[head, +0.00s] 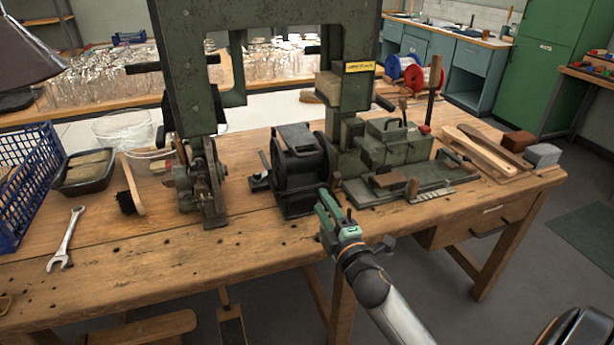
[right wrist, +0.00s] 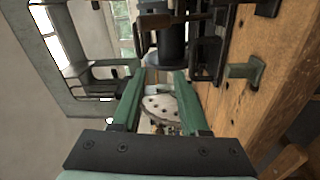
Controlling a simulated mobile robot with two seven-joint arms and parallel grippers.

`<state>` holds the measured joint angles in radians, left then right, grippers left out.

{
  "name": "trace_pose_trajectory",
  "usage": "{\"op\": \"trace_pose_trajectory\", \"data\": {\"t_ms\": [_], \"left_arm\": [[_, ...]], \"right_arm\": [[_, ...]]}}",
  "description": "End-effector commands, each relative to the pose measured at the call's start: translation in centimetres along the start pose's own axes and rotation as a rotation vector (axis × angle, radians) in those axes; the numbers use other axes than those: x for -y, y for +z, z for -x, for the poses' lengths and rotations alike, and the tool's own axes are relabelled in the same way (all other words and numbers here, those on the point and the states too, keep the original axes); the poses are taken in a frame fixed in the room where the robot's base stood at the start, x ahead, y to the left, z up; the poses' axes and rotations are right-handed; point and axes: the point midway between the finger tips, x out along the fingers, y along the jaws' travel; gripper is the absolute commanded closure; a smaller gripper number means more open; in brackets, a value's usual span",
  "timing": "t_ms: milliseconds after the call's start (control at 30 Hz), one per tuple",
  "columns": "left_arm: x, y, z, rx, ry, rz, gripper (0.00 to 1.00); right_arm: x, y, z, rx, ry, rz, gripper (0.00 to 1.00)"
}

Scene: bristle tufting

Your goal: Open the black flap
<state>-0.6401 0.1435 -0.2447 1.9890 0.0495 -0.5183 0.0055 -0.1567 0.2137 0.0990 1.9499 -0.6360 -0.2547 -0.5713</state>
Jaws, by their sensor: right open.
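A black housing (head: 298,165) with a round drum-like body and a flat top stands on the workbench, in the middle of the green machine. It is the most likely place of the black flap, but I cannot clearly tell the flap from the rest of it. My right gripper (head: 331,205) is open and empty, in front of the housing and to its lower right, apart from it. In the right wrist view, the green fingers (right wrist: 158,80) are spread, with a pale disc with holes (right wrist: 160,106) visible beyond them. My left gripper is out of view.
The green machine frame (head: 180,70) rises behind and left of the housing. A green block assembly (head: 395,150) stands to its right. A wrench (head: 66,240), a brush (head: 130,190) and a blue crate (head: 25,180) lie left. The bench's front strip (head: 190,265) is clear.

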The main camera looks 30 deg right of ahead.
Motion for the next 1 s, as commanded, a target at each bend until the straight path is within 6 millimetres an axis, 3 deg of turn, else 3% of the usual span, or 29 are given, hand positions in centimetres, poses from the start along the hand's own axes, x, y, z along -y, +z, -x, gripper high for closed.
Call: {"op": "trace_pose_trajectory", "data": {"t_ms": [33, 200, 367, 800, 1000], "left_arm": [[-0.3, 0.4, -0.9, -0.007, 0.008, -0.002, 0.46], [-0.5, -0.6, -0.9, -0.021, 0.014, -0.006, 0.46], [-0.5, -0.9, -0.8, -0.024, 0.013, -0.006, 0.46], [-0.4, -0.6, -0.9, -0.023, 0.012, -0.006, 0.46], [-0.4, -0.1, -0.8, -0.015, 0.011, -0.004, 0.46]], "right_arm": [[-0.9, 0.5, -0.8, 0.007, 0.052, 0.067, 0.56], [-3.3, 1.0, -1.9, 0.022, 0.114, 0.165, 0.56], [-3.7, 1.0, -3.6, 0.022, 0.114, 0.165, 0.56], [-4.3, 1.1, -11.2, 0.023, 0.11, 0.16, 0.56], [-4.5, 1.2, -13.3, 0.022, 0.109, 0.16, 0.56]]}}
